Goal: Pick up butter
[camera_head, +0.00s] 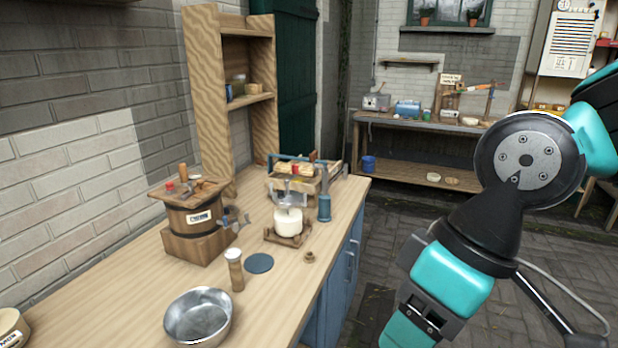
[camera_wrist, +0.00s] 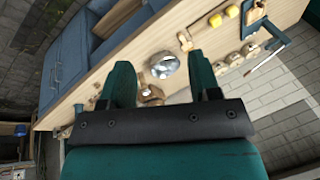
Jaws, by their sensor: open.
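I cannot tell for certain which thing is the butter.
A tall shelf (camera_head: 205,90) stands behind. Paved floor (camera_head: 400,240) lies open to the right.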

